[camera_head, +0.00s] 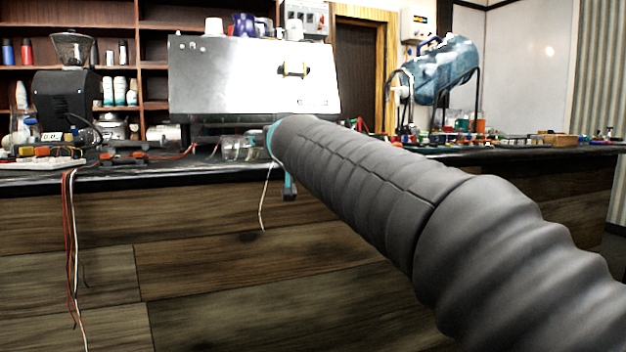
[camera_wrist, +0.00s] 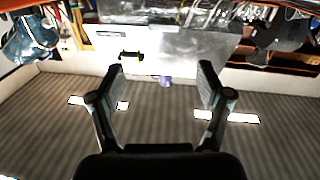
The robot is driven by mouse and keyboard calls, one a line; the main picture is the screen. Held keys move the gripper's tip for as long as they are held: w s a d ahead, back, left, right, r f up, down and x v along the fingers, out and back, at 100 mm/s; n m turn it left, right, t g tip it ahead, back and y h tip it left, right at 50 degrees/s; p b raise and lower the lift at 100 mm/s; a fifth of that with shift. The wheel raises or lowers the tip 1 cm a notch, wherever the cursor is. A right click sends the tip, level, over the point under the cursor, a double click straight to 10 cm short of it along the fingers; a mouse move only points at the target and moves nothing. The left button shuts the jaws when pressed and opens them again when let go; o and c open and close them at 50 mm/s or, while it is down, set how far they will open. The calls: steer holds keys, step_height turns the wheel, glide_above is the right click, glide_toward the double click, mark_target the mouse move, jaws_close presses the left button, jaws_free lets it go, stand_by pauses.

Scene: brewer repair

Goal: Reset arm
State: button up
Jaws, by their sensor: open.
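My gripper (camera_wrist: 162,68) shows in the wrist view with its two dark fingers spread wide and nothing between them. The wrist view looks upside down, with the striped ceiling below.
The dark counter (camera_head: 130,180) runs across the view. A black grinder (camera_head: 66,100) stands at left, with loose wires (camera_head: 72,240) hanging over the front edge. A blue water bottle on a rack (camera_head: 445,65) and several small parts occupy the right side.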

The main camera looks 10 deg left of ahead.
step_height(320, 180, down, 13)
steer(key=d+g+h, duration=0.3)
steer(key=s+d+f+g+h+p, duration=0.2)
steer(key=s+d+f+g, duration=0.2)
steer(key=s+d+f, duration=0.5)
steer(key=s+d+f+m+g+p, duration=0.2)
steer(key=s+d+f+p, duration=0.1)
steer(key=s+d, duration=0.7)
steer(key=s+d+f+m+g+h+p, duration=0.1)
steer(key=s+d+f+m+g+p, duration=0.1)
steer(key=s+d, duration=0.9)
steer(key=shift+s+f+m+h+p, duration=0.3)
steer(key=shift+s+f+m+p, duration=0.4)
steer(key=shift+s+f+p, duration=0.9)
steer(key=shift+s+f+b, duration=0.15)
steer(key=shift+s+b, duration=0.25)
steer(key=shift+s, duration=0.2)
